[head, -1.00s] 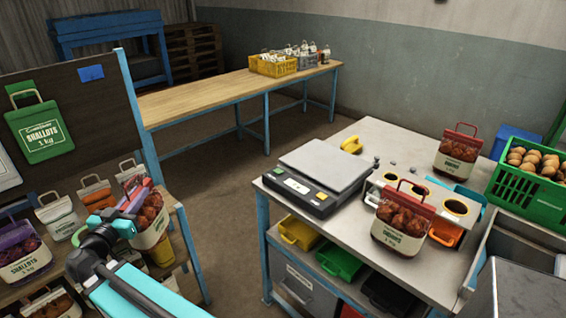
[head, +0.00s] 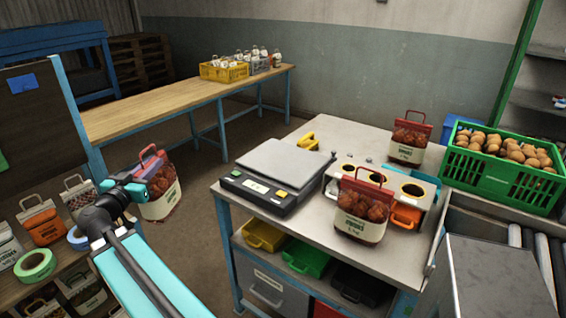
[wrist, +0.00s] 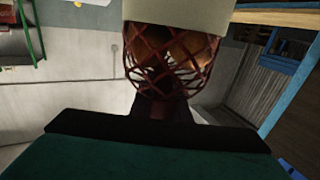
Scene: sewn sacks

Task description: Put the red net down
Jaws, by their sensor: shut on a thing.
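A red net (head: 159,187) of onions with a pale label band and a red top handle hangs at my gripper (head: 136,188), left of the table with the scale. My gripper is shut on it. In the wrist view the net's red mesh and brown contents (wrist: 172,58) fill the upper middle, close to the dark jaws (wrist: 155,125). The fingertips are mostly hidden by the net in the head view. Two similar red-topped nets stand on the grey table (head: 300,222): one at the front (head: 362,208) and one at the back (head: 408,138).
A scale (head: 277,178) sits on the table's left part, with a holder with round openings (head: 345,168) beside it. A green crate of onions or potatoes (head: 500,180) stands at the right. A shelf with bags (head: 40,225) is at the left. The wooden bench (head: 150,112) has free room.

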